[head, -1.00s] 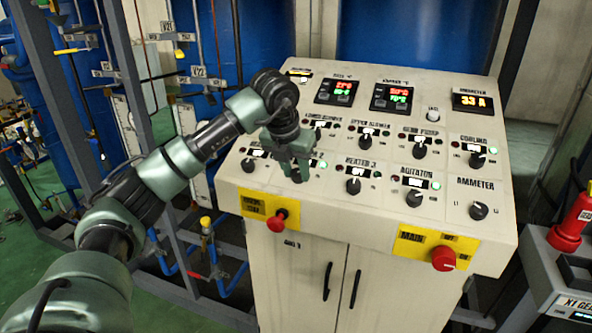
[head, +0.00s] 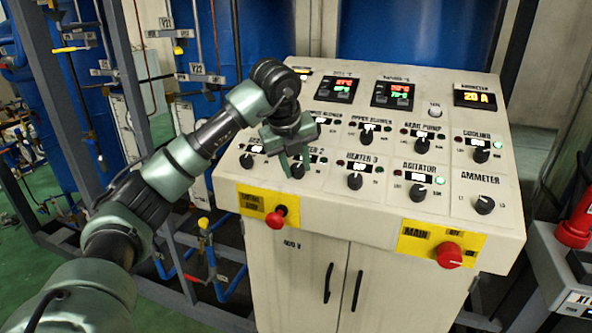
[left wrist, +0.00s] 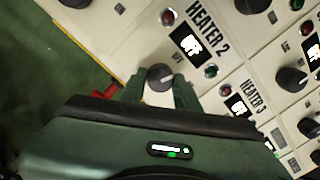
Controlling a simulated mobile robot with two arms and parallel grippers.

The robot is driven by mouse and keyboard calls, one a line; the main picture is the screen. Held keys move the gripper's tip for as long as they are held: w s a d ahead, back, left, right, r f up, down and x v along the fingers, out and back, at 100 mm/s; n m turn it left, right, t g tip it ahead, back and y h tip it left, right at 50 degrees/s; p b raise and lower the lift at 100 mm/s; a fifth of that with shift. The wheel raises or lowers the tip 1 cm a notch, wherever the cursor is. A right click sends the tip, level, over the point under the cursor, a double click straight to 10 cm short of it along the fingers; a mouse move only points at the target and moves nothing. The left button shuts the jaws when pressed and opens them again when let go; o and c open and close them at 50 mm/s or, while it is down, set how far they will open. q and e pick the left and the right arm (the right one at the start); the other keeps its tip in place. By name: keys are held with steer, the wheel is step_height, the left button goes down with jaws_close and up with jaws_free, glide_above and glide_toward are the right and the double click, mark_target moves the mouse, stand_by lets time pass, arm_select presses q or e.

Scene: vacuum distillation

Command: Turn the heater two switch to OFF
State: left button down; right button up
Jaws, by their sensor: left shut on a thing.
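The heater 2 switch is a dark round knob (head: 297,171) in the lower row of the white control panel (head: 330,202). In the left wrist view the knob (left wrist: 158,77) sits between the two green fingers of my left gripper (left wrist: 160,90), under the HEATER 2 label (left wrist: 208,29). The small display (left wrist: 190,42) beside it appears to read OFF. Its red lamp (left wrist: 168,17) and green lamp (left wrist: 211,71) look dark. In the head view my left gripper (head: 294,163) reaches down to the knob, partly hiding it and its label. My right gripper is not in view.
The heater 3 knob (head: 355,181) is close on the right. A red knob (head: 276,218) on a yellow plate lies just below, and a red main knob (head: 449,255) lower right. The ammeter display (head: 475,99) reads 20 A.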

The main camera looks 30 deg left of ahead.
arm_select(q)
steer(key=shift+n+b, duration=0.5)
steer(key=shift+n, duration=1.5)
steer(key=c, duration=1)
jaws_free()
steer(key=shift+c, duration=0.2)
steer(key=b+v, duration=0.1)
steer(key=v, duration=0.6)
steer(key=shift+r, duration=0.35)
steer(key=shift+s, duration=0.1)
